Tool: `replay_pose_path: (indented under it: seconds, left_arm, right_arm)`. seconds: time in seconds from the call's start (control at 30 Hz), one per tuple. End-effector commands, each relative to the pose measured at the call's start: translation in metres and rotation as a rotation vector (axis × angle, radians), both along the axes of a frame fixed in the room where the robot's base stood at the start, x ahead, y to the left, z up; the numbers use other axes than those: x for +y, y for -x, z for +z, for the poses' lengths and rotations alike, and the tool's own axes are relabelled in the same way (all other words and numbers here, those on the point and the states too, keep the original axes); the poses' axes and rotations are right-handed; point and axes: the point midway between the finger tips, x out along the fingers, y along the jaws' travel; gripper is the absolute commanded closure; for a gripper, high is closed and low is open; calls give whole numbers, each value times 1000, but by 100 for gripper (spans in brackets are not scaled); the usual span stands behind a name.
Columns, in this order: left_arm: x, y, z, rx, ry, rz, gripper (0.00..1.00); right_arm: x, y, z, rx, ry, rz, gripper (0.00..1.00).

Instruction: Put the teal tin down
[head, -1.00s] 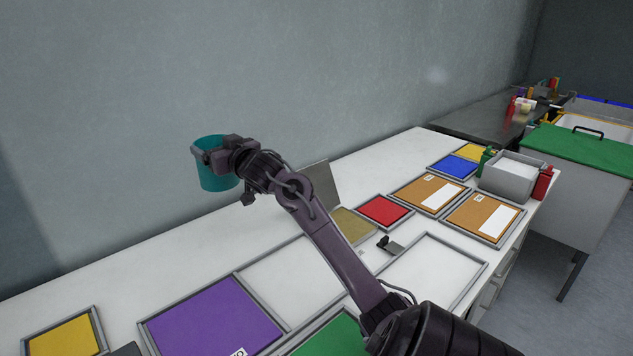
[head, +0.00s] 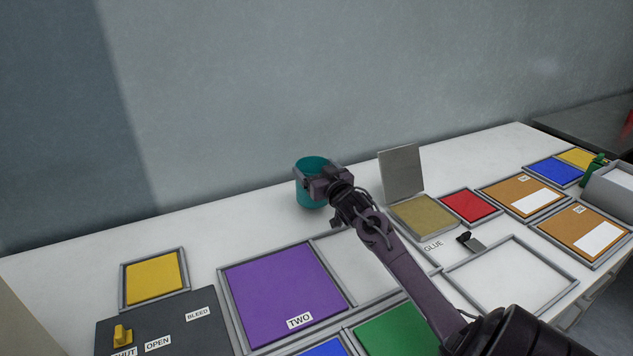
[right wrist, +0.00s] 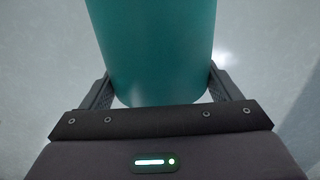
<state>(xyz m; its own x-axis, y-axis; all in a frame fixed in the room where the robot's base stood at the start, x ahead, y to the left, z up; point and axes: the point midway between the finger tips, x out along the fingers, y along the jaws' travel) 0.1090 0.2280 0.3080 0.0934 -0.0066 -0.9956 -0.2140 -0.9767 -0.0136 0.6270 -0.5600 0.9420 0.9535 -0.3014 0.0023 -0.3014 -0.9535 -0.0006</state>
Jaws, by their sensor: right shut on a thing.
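The teal tin (head: 309,196) is upright near the back of the white table, close to the wall, in the head view. My right gripper (head: 314,178) is shut on it from the right side. In the right wrist view the teal tin (right wrist: 155,55) fills the space between the two fingers of my right gripper (right wrist: 160,88). I cannot tell whether its base touches the table or is just above it. My left gripper is not in view.
Framed panels lie on the white table (head: 215,231): a purple one (head: 280,295) marked TWO, a yellow one (head: 154,277), a red one (head: 470,206) and others. A grey upright plate (head: 401,173) stands right of the tin. Bare table lies left of the tin.

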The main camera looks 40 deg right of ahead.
Motion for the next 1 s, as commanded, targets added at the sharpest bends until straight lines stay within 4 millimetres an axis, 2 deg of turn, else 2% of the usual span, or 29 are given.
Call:
replay_pose_path:
  seconds: [0.2,0.57,0.6,0.7,1.0]
  left_arm:
    - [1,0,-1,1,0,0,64]
    - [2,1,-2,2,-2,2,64]
    - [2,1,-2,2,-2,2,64]
    - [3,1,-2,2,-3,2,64]
    - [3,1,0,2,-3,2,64]
  right_arm:
    - [0,0,-33,3,-1,-1,58]
    - [0,0,-38,1,1,-1,58]
    - [0,0,-39,2,0,0,14]
    - [0,0,-38,2,0,0,1]
    - [0,1,-35,2,0,0,0]
